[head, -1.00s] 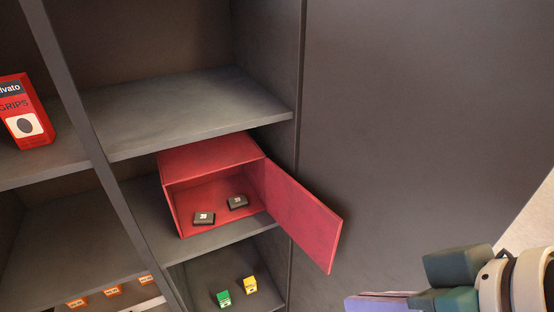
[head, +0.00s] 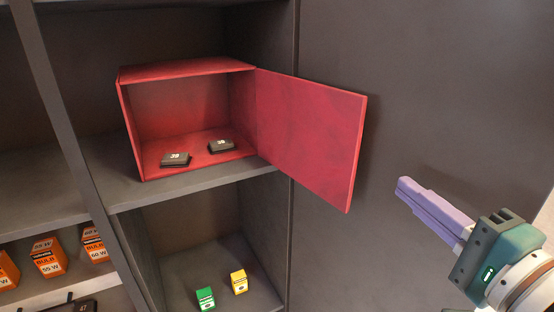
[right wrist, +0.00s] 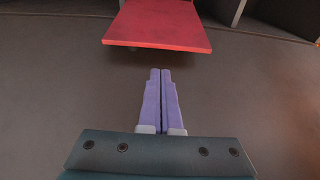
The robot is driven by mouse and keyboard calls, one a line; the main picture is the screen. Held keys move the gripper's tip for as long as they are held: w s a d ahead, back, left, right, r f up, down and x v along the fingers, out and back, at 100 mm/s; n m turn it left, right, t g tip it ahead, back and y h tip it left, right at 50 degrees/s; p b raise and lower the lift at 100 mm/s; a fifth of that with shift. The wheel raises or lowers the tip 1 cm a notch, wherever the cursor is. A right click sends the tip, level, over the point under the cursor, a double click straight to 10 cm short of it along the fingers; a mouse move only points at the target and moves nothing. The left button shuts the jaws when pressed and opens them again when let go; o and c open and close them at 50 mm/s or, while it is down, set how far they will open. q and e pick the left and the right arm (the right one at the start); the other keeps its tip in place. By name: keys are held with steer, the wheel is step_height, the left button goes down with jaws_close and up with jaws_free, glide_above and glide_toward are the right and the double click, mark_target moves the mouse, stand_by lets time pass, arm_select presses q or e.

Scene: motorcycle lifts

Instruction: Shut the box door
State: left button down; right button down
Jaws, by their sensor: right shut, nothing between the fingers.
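The red box (head: 186,71) stands on a grey shelf, its front open toward me. Its red door (head: 312,135) is hinged at the box's right edge and swung wide open to the right, past the shelf's side panel. Two small dark boxes (head: 175,159) lie inside on the floor of the red box. My right gripper (head: 403,188) is shut and empty, to the right of the door's free edge and apart from it. In the right wrist view the shut fingers (right wrist: 160,72) point toward the red door (right wrist: 157,25), with a gap between. My left gripper is not in view.
The shelf (head: 130,193) bears the box; a dark upright panel (head: 293,225) ends it on the right. A green box (head: 205,298) and a yellow box (head: 239,282) stand below. Orange bulb boxes (head: 47,257) stand lower left. The dark wall at right is clear.

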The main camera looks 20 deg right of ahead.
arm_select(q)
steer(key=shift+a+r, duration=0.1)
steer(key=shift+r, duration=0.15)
arm_select(e)
steer(key=w, duration=0.9)
steer(key=shift+w+d+r, duration=0.1)
steer(key=shift+w+d, duration=0.25)
steer(key=shift+d, duration=0.05)
steer(key=shift+a, duration=0.1)
